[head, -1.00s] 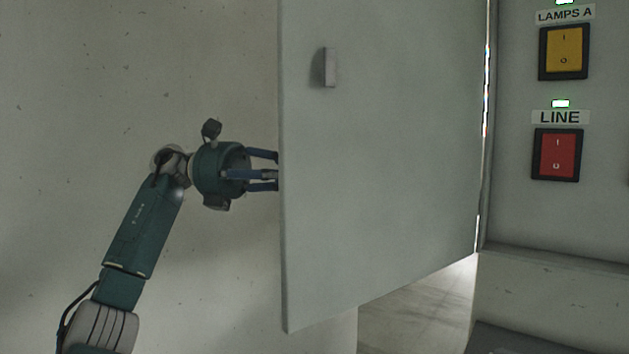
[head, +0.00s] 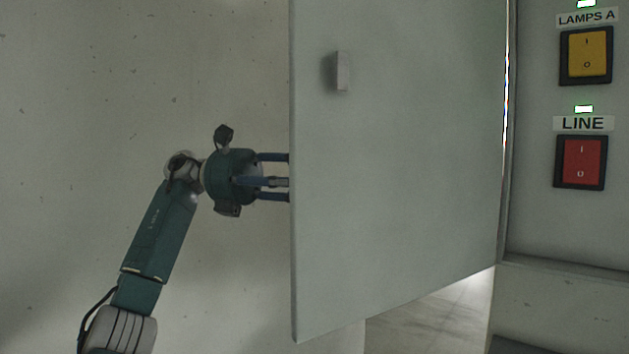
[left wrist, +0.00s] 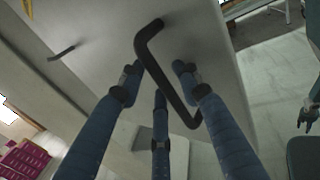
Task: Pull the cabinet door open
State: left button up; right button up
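The cabinet door (head: 400,180) is a pale grey panel standing swung out, its free edge at the left and its hinge side at the right in the head view. My left gripper (head: 275,178) is beside the free edge, its fingertips hidden behind the door. In the left wrist view a dark bent bar handle (left wrist: 162,75) passes between the spread fingers of my left gripper (left wrist: 157,82). Gaps show beside the bar, so the fingers look open around it. A dark pronged shape at the right edge, apparently my right gripper (left wrist: 309,113), is too small to read.
A small grey block (head: 343,72) sits on the door's visible face. A yellow switch (head: 586,55) and a red switch (head: 581,162) are on the panel to the right. Another dark handle (left wrist: 62,52) shows in the left wrist view. Pale floor (head: 430,315) is clear below the door.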

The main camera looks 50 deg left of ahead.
pick_arm(q)
jog(key=shift+r, duration=0.1)
jog(key=shift+s+a, duration=0.15)
jog(key=shift+a, duration=0.1)
jog(key=v, duration=0.7)
dwell(0.5)
